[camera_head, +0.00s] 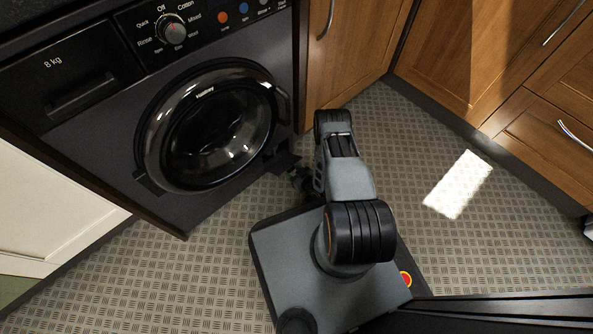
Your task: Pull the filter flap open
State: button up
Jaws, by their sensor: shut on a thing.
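A black washing machine (75,160) with a round glass door (215,130) stands at the left. The filter flap (283,161) is a small dark piece at the machine's lower right front, and it appears to stick out from the front. My gripper (297,176) is low beside the flap, shut on its edge as far as I can see. The fingertips are small, dark and partly hidden by my arm, so the exact contact is unclear.
Wooden cupboards (355,50) stand right of the machine, with wooden drawers (545,125) at the far right. A white cabinet (50,215) is at the left. The patterned floor (405,140) is clear, with a bright sunlit patch on the right.

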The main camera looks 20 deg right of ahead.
jog(key=shift+f, duration=0.4)
jog(key=o, duration=1.3)
jog(key=shift+r, duration=0.1)
